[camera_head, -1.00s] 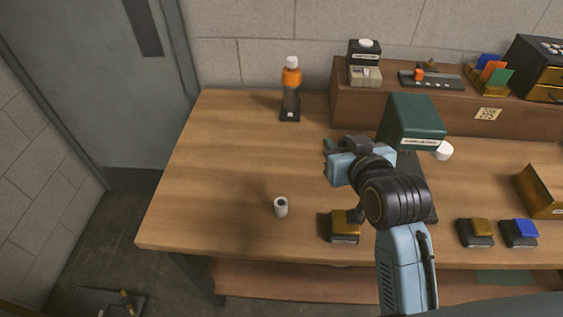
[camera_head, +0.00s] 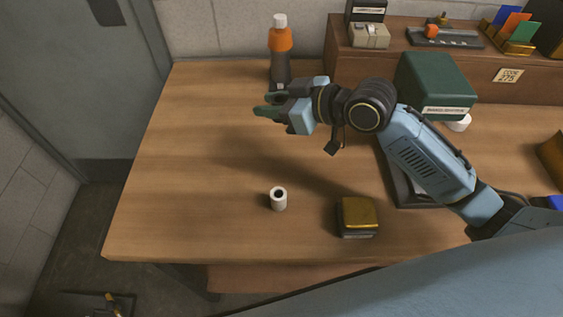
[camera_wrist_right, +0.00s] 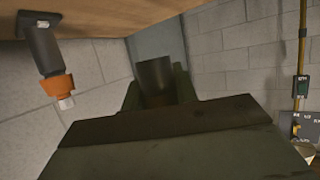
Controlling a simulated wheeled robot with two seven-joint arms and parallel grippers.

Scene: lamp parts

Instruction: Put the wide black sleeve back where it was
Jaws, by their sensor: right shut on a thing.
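The wide black sleeve (camera_wrist_right: 155,78) shows in the right wrist view as a dark cylinder between the fingertips of my right gripper. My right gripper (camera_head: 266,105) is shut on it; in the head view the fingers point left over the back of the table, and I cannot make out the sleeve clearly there. Just behind the gripper stands an upright stack with a dark body (camera_head: 280,68), an orange collar (camera_head: 281,40) and a white top (camera_head: 280,20). The stack also shows, upside down, at the left of the right wrist view (camera_wrist_right: 43,51). My left gripper is out of view.
A white hollow cylinder (camera_head: 278,205) stands at the front of the wooden table (camera_head: 180,180). A gold-topped black box (camera_head: 357,215) is right of it. A dark green box (camera_head: 434,85) stands behind my right arm. The left side of the table is clear.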

